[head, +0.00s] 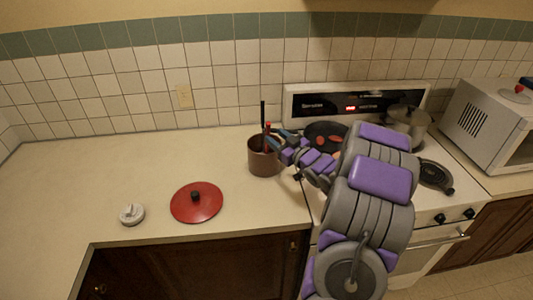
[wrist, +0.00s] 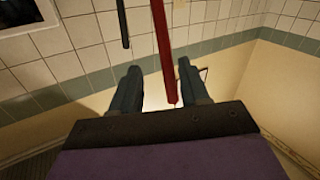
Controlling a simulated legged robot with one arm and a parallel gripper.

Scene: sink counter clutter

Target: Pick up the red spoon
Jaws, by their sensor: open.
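The red spoon shows as a thin red handle (head: 267,128) rising out of a brown pot (head: 263,166) on the counter, left of the stove. Its lower end is hidden in the pot. My gripper (head: 279,138) is at the pot's upper right, its fingers pointing toward the handle. In the wrist view the red spoon (wrist: 162,48) runs between the two open fingers of my gripper (wrist: 161,80), with a gap on both sides. A black utensil (head: 262,111) stands in the same pot; a dark handle in the wrist view (wrist: 123,24) lies beyond the left finger.
A red lid (head: 196,204) and a small white object (head: 131,214) lie on the counter to the left. The stove holds a dark pan (head: 325,131) with reddish pieces and a metal pot (head: 407,122). A microwave (head: 490,122) stands right. The left counter is mostly clear.

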